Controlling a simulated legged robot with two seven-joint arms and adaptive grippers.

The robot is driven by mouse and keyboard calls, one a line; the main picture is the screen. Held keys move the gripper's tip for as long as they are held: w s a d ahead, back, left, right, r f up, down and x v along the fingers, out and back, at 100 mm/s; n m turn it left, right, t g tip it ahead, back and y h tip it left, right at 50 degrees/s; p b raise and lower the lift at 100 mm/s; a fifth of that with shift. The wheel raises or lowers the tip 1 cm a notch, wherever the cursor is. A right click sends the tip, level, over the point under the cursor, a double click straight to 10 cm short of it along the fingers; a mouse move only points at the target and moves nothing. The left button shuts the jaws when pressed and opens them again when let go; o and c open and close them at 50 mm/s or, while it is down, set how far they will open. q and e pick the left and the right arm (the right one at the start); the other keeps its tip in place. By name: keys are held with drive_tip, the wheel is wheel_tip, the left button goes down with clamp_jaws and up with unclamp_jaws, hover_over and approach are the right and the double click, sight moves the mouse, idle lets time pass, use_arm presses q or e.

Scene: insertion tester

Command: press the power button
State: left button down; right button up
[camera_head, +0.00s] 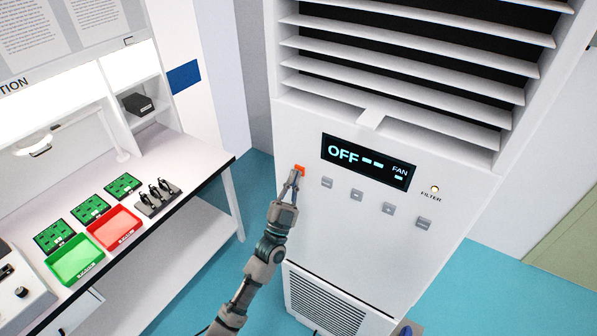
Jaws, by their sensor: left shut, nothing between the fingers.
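The power button (300,169) is a small orange-red button on the white front panel of a tall air unit (330,225). It sits left of the dark display (368,161), which reads "OFF" with dashes and "FAN". My left gripper (296,173) is shut and empty, with its fingertips at the button's lower left edge. The fingertips partly cover the button; I cannot tell whether they touch it. My right gripper is not in view.
Several grey buttons (357,195) line the panel below the display, with a lit filter lamp (435,189) at right. A workbench (172,222) at left holds green boards (90,209), a green tray (75,262) and a red tray (115,229).

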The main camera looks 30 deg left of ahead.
use_arm(q)
drive_tip(key=shift+w, duration=0.1)
idle(0.5)
drive_tip(key=shift+s+p, duration=0.4)
drive_tip(key=shift+s, duration=0.45)
drive_tip(key=s, duration=0.1)
drive_tip(key=s+p, duration=0.1)
drive_tip(key=s, duration=0.3)
drive_tip(key=shift+a+p, duration=0.25)
drive_tip(key=shift+p, duration=0.15)
